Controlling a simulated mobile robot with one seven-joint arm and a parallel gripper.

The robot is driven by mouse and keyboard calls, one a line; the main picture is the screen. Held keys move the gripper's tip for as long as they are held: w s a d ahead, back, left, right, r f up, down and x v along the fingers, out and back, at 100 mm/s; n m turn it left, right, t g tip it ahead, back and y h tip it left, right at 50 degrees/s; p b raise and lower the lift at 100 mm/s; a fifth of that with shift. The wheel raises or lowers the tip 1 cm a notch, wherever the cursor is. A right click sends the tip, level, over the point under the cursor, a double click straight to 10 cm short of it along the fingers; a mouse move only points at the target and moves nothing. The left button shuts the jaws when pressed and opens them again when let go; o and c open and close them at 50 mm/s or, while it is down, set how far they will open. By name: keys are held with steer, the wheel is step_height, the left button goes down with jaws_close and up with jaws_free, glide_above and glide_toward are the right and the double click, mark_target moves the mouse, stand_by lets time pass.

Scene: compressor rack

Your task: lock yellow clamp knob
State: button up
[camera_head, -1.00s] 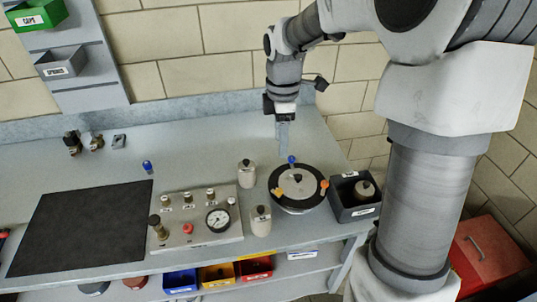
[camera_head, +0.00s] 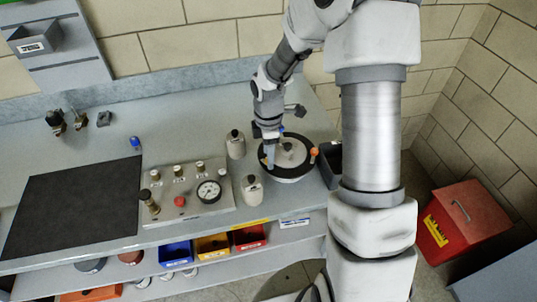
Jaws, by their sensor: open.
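A round black-rimmed pot with a pale lid (camera_head: 292,152) stands on the bench, right of the gauge panel. My gripper (camera_head: 269,158) is over the left side of its rim, pointing down, with its fingers open. A small bit of the yellow clamp knob (camera_head: 263,160) shows at the fingers; the rest is hidden behind them. I cannot tell whether the fingers touch it. An orange knob (camera_head: 314,153) is on the right of the rim. A blue knob (camera_head: 281,129) shows at the back, close to my wrist.
Two pale canisters (camera_head: 236,144) (camera_head: 252,188) stand left of the pot. The gauge panel (camera_head: 180,202) and a dark mat (camera_head: 72,210) lie further left. A dark bin (camera_head: 330,163) is right of the pot, partly behind my arm. A red box (camera_head: 460,226) stands at the right.

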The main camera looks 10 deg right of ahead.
steer(key=shift+f, duration=0.35)
jaws_close()
